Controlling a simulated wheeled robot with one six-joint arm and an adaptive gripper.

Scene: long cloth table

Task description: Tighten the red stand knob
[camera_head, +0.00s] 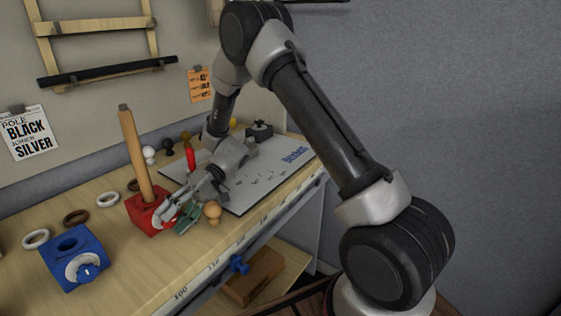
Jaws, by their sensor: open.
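The red stand (141,213) sits on the table with a tall wooden pole (134,155) upright in it, leaning slightly left in the picture. My gripper (173,216) is open at the right side of the red stand, where its fingers cover most of that face. The red knob is mostly hidden behind the fingers, and I cannot tell whether they touch it. A dark green piece (187,219) shows beside the fingers; I cannot tell whether it belongs to my gripper.
Rings (36,239) lie nearby. A wooden ball-topped piece (211,211) stands close right of my gripper. A grey board (268,177) lies behind. A blue knob (239,265) juts below the table edge.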

